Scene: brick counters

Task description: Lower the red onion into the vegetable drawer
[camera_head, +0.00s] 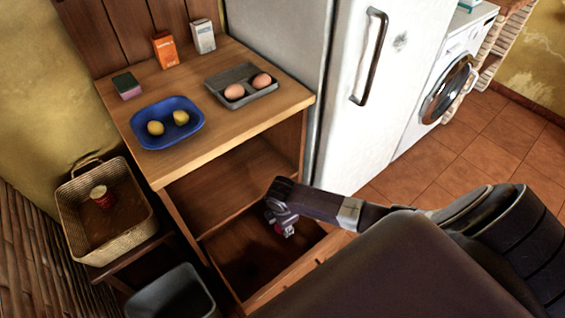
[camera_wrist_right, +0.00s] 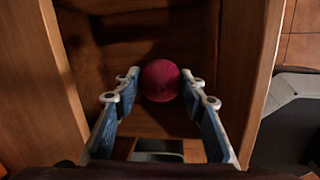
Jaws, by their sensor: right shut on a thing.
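The red onion (camera_wrist_right: 161,80) is a round, dark pinkish-red ball between the fingertips of my right gripper (camera_wrist_right: 160,88) in the right wrist view. The right gripper is shut on it. In the head view my right gripper (camera_head: 282,222) hangs over the open wooden drawer (camera_head: 290,276), with a small bit of red showing at its tips. The drawer's inside is dark, and I cannot tell how far the onion is above its floor. My left gripper is in neither view.
Above the drawer, the wooden counter holds a blue tray (camera_head: 137,121) with two yellow items and a grey tray (camera_head: 219,81) with two eggs. A wicker basket (camera_head: 139,220) and a grey bin (camera_head: 170,292) stand left of the drawer. The fridge (camera_head: 335,140) stands right.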

